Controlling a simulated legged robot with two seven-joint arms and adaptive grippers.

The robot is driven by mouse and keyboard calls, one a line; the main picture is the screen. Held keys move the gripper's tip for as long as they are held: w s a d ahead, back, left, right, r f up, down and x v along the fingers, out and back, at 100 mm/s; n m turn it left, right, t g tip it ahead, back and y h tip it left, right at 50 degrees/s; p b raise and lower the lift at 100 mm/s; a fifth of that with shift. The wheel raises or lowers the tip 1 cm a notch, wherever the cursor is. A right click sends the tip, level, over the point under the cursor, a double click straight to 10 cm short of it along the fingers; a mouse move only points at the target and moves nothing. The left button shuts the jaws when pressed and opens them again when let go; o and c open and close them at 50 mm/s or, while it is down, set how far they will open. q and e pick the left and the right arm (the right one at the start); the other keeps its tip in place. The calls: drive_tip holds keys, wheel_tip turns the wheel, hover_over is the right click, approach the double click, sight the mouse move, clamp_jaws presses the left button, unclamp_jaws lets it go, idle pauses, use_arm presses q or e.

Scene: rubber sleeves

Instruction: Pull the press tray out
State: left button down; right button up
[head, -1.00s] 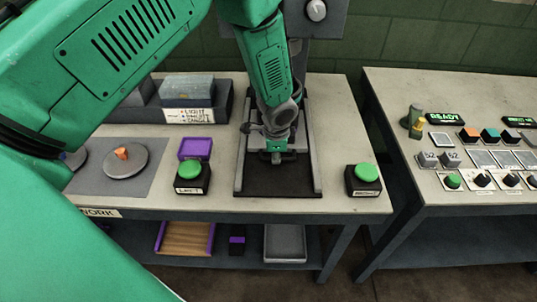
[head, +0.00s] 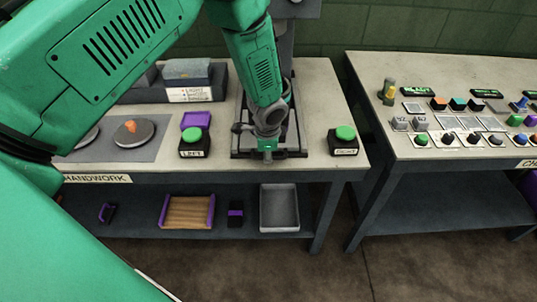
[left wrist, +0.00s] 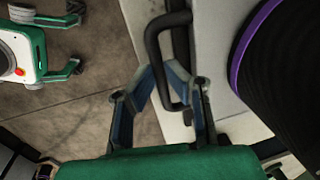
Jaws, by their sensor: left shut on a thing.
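The press tray (head: 241,154) is a dark grey frame at the front of the press on the left table. Its front bar lies close to the table's front edge. My left gripper (head: 267,154) reaches down onto the middle of the tray's front. In the left wrist view, its two fingers (left wrist: 164,75) are closed in around the black bar handle (left wrist: 152,45). The exact finger contact is partly hidden. My forearm covers the tray's middle in the head view. My right gripper is not seen.
Green push buttons stand left (head: 194,137) and right (head: 345,134) of the tray. A purple holder (head: 196,119) sits behind the left one. A grey bin (head: 280,208) stands on the lower shelf. A control table (head: 400,60) is at the right. Floor between the tables is clear.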

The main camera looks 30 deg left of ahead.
use_arm(q)
drive_tip(key=shift+s+a+f, duration=0.1)
drive_tip(key=shift+s, duration=0.05)
drive_tip(key=c, duration=1.6)
unclamp_jaws()
drive_tip(key=shift+r, duration=0.35)
wheel_tip(320, 180, up, 11)
drive_tip(key=s+d, duration=0.1)
drive_tip(key=shift+s, duration=0.2)
drive_tip(key=shift+f, duration=0.1)
